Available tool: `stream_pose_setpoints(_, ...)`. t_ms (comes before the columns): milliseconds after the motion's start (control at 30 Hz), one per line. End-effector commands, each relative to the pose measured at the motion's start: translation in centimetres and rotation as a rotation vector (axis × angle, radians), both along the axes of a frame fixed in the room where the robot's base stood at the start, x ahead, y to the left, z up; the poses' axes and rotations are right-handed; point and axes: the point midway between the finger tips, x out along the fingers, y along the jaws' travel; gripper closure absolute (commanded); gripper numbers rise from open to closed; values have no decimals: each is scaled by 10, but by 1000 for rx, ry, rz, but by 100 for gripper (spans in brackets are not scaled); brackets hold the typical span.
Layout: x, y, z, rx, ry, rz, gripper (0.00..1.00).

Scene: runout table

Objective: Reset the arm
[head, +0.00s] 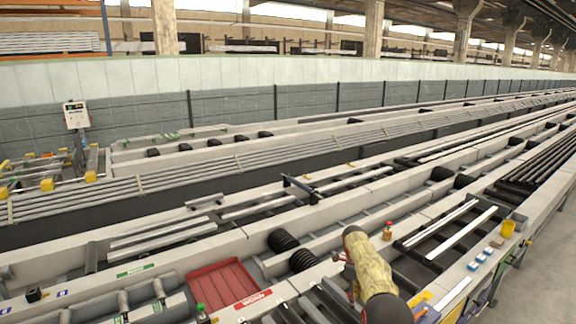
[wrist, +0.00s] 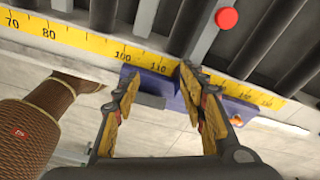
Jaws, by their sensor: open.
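My gripper (wrist: 160,82) is open in the wrist view, its two black fingers with yellow-orange pads spread wide. Nothing shows held between them. The fingertips overlap a purple-blue bracket (wrist: 171,88) at the edge of a yellow measuring tape (wrist: 98,43); I cannot tell whether they touch it. In the head view my arm in its tan sleeve reaches over the near edge of the table at lower right, and the gripper itself cannot be made out there.
Near my arm stand a small red-and-yellow bottle (head: 387,232), several small blue-and-white boxes (head: 484,254) and a yellow cup (head: 507,229). A red tray (head: 222,284) lies left of my arm. A red round top (wrist: 227,18) shows beyond the fingers among dark rollers. Floor is clear at far right.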

Motion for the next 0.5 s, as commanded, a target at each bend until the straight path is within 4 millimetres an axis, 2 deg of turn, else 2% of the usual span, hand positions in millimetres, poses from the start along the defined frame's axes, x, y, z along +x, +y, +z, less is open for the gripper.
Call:
stream_pose_setpoints(167, -12, 2, -28, 38, 48, 217, 58)
stream_pose_setpoints(233, -24, 4, -46, 61, 82, 333, 58)
stream_pose_setpoints(300, -36, 6, -55, 91, 111, 468, 58)
stream_pose_setpoints(367, -47, 8, -55, 119, 128, 593, 58)
stream_pose_setpoints(500, -75, 15, -35, 180, 147, 897, 58)
